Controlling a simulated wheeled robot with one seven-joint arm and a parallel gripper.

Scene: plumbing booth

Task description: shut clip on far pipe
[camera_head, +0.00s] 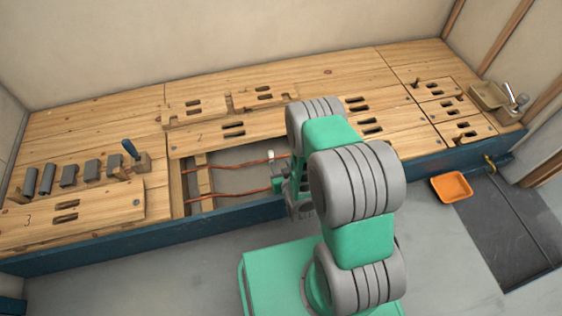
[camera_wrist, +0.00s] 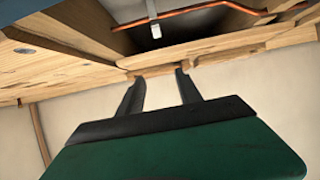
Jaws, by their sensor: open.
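Two copper pipes run through the open floor bay. The far pipe (camera_head: 235,163) crosses its back part and the near pipe (camera_head: 228,195) its front. A small white clip (camera_head: 270,154) stands up at the far pipe, just left of my arm. In the wrist view a copper pipe (camera_wrist: 190,11) crosses the top, with the white clip (camera_wrist: 155,30) beside it. I cannot tell whether the clip is open or shut. My gripper (camera_wrist: 159,74) is open, its fingers apart with nothing between them, and the clip lies beyond the tips. My arm partly hides the gripper in the head view.
Wooden boards with slots surround the bay; a wooden crosspiece (camera_head: 204,180) spans it at left. An orange tray (camera_head: 452,187) sits on the floor at right.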

